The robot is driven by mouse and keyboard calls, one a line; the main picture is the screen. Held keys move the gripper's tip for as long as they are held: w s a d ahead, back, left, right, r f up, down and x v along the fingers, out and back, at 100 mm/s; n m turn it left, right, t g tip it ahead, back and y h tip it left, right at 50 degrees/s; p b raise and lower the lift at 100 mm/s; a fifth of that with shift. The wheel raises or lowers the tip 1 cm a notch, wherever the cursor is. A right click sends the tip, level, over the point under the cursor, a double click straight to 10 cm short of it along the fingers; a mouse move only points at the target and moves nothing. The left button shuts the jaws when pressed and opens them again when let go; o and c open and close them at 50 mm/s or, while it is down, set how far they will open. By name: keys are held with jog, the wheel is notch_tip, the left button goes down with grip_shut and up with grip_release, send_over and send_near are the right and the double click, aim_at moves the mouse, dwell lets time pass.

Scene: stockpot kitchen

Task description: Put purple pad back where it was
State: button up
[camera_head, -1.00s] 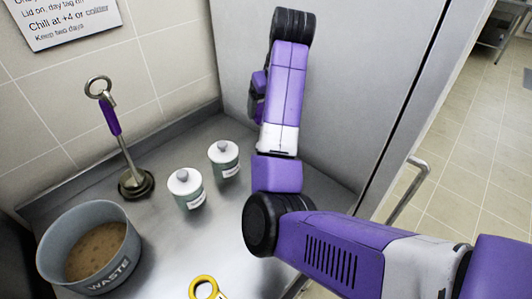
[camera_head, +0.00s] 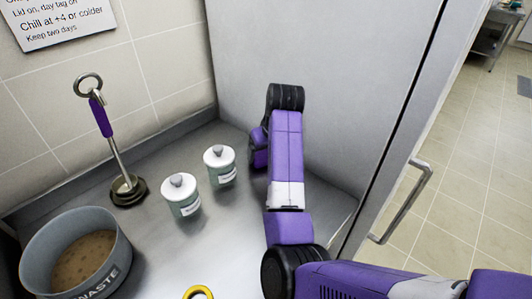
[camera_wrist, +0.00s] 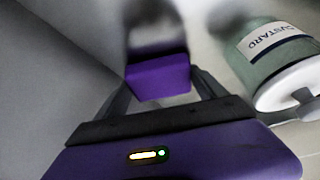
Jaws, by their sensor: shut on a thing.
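The purple pad (camera_wrist: 158,78) shows in the wrist view as a small purple block between the fingers. My gripper (camera_wrist: 160,84) is shut on it. A blurred grey and dark patch lies beyond the pad, and I cannot tell whether the pad touches a surface. In the head view the pad is not visible, and my arm hides most of the gripper near the steel panel, right of the white-lidded jars.
A jar labelled custard (camera_wrist: 275,55) is close on the right in the wrist view. Two lidded jars (camera_head: 181,196) (camera_head: 220,166), a purple-handled masher-like tool (camera_head: 118,150) and a waste tub (camera_head: 75,255) stand on the steel counter (camera_head: 160,245). A yellow-handled item (camera_head: 199,292) is at the front.

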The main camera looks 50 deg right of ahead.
jog(key=shift+f, duration=0.2)
jog(key=o, duration=1.1)
jog(key=shift+o, duration=0.2)
jog(key=shift+r, duration=0.3)
jog(key=p+v, duration=0.3)
jog(key=v, duration=0.8)
jog(key=shift+s+r+p, duration=0.2)
jog(key=shift+r+p, duration=0.1)
jog(key=shift+p, duration=0.1)
